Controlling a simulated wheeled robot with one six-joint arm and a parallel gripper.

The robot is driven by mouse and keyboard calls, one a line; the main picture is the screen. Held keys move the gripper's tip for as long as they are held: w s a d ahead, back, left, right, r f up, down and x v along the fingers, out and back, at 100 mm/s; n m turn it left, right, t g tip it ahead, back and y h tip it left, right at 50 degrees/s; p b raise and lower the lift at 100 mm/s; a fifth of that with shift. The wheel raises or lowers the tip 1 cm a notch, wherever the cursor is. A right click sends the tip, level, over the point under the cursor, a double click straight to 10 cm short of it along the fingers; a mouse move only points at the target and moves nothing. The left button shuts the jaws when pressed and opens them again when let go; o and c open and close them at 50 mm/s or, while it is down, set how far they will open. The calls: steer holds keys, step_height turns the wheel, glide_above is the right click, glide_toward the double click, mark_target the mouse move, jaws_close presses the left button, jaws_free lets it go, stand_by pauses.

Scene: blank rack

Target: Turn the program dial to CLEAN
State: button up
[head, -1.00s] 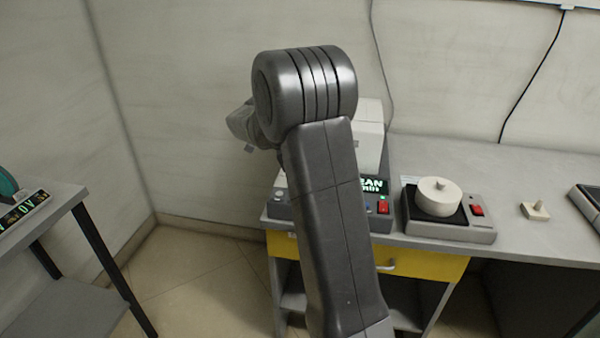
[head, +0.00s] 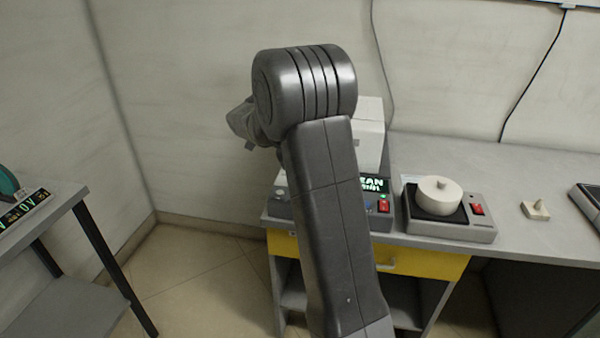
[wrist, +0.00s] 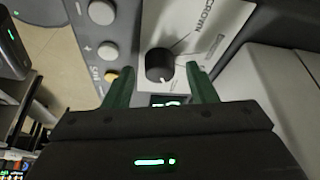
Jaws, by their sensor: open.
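The program dial (wrist: 159,65) is a dark round knob with a pale pointer mark, on a light panel of the machine in the wrist view. My gripper (wrist: 160,88) is open, with its two green fingers below and to either side of the dial in the picture. I cannot tell whether they touch it. In the head view my arm hides the dial and most of the machine (head: 370,120). Part of its lit display (head: 374,185) shows letters ending in "EAN". The display is mostly hidden in the wrist view.
Round buttons (wrist: 102,12) line the panel left of the dial. A red switch (head: 384,206) sits below the display.

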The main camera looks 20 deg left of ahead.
steer(key=p+v, duration=0.1)
steer(key=v, duration=1.2)
steer(key=shift+r+p, duration=0.25)
steer(key=shift+p, duration=0.05)
steer(key=shift+s+a, duration=0.1)
steer(key=shift+a, duration=0.05)
steer(key=b+x, duration=0.1)
steer(key=x, duration=1.2)
steer(key=shift+d+f+b, duration=0.2)
steer(key=shift+f+b, duration=0.15)
